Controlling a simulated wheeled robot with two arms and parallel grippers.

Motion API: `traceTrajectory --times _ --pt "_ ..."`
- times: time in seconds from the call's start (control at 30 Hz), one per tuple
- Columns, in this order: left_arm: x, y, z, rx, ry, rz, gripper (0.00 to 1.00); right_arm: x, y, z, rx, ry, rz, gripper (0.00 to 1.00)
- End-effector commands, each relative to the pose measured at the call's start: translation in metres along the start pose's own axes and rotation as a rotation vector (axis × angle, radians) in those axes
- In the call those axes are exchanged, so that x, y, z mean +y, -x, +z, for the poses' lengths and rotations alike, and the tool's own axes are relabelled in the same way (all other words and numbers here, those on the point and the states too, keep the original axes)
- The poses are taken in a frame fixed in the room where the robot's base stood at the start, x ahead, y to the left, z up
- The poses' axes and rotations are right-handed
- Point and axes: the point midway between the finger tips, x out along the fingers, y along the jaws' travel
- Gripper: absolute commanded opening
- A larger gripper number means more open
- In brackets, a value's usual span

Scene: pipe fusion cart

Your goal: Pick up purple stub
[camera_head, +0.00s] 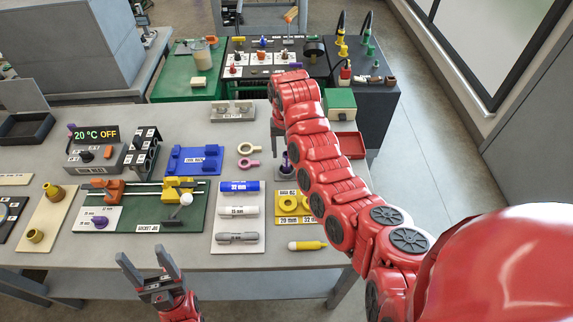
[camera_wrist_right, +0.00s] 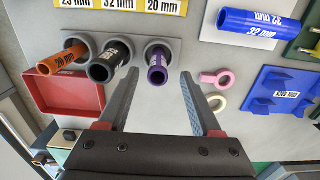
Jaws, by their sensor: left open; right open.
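The purple stub (camera_wrist_right: 157,68) stands in a grey holder in the right wrist view, its dark open end facing the camera and a white size label on its side. In the head view it shows at the holder (camera_head: 285,160), partly covered by my right arm. My right gripper (camera_wrist_right: 159,78) is open, and the stub appears between its fingertips; I cannot tell whether the fingers touch it. My right gripper also shows in the head view (camera_head: 276,128). My left gripper (camera_head: 144,258) is open and empty near the table's front edge.
A black stub (camera_wrist_right: 110,62) and an orange stub (camera_wrist_right: 64,60) stand in holders beside the purple one. A red tray (camera_wrist_right: 68,92) lies near them. Pink (camera_wrist_right: 216,78) and cream rings lie on the other side. A blue 32 mm tube (camera_head: 240,187) lies on a white board.

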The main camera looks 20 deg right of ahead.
Motion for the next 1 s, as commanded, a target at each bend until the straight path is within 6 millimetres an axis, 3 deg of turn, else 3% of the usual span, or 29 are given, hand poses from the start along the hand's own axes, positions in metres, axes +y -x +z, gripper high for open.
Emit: traceTrajectory --times 0.23,0.4,0.6,0.83,1.0 --pt "0.000 -0.005 -0.001 0.000 0.000 0.000 0.64 0.001 -0.010 0.001 -0.001 0.001 0.000 0.66" --pt "-0.001 -0.027 -0.005 0.000 0.000 0.000 0.64 0.004 -0.029 0.004 -0.004 0.000 0.001 0.66" --pt "-0.002 -0.030 -0.005 0.000 0.000 0.000 0.64 0.003 -0.052 0.002 0.000 0.002 0.000 0.66" --pt "-0.001 -0.029 -0.005 0.000 0.000 0.000 0.64 0.003 -0.055 0.001 0.003 0.001 -0.001 0.66" --pt "-0.001 -0.029 -0.005 0.000 0.000 0.000 0.64 0.003 -0.055 0.001 0.002 0.001 -0.001 0.35"
